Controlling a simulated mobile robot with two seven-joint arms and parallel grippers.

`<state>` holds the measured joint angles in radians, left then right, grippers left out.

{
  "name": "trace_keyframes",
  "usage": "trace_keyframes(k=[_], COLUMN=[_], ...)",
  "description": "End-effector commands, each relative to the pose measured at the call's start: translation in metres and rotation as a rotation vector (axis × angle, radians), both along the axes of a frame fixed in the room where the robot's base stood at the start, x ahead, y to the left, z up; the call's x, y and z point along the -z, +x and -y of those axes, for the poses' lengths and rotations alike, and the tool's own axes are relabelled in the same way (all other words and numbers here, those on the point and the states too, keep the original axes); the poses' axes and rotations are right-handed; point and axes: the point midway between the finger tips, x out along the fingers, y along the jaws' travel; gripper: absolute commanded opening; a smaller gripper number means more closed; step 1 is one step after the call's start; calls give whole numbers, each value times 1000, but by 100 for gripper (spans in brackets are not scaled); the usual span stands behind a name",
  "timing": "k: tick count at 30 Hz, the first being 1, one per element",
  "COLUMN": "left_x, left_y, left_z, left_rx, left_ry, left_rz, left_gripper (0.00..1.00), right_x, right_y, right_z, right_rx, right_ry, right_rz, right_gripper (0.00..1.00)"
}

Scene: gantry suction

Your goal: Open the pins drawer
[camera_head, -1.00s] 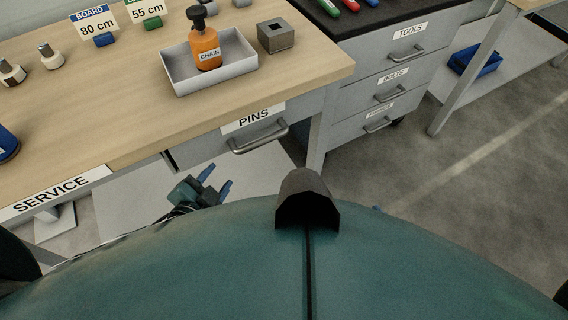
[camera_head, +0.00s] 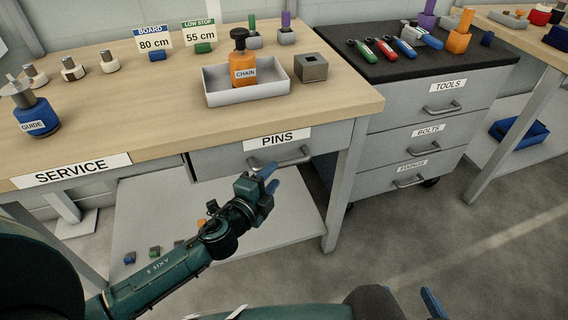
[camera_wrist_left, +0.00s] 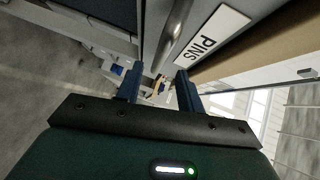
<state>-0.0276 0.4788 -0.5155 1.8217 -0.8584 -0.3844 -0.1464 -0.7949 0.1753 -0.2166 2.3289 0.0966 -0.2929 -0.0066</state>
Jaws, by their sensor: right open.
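The handle (camera_wrist_left: 175,32) lies beyond the fingertips there, near the PINS label (camera_wrist_left: 212,34). A blue fingertip of my right gripper (camera_head: 432,303) shows at the bottom edge.
The wooden bench (camera_head: 120,115) carries a white tray (camera_head: 273,91) with an orange CHAIN bottle (camera_head: 243,70). A bench leg (camera_head: 345,185) stands right of the drawer, beside a grey tool cabinet (camera_head: 385,125). A lower shelf (camera_head: 285,225) lies under the drawer. Floor is clear at right.

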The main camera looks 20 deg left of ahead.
Motion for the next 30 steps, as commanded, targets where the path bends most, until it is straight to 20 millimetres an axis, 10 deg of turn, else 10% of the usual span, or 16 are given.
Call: trace_keyframes(k=[12,23,30], left_x=[9,10,10], left_y=[60,63,63], left_z=[13,13,13], left_rx=[1,1,0], left_ry=[-1,-2,-1], left_rz=[-1,-1,-1], left_gripper=[38,37,17], right_x=[0,-3,-2], right_y=[-1,0,0], right_z=[1,1,1], right_rx=[2,4,4], right_ry=[-1,0,1], right_rz=[9,17,16], right_gripper=[60,60,60])
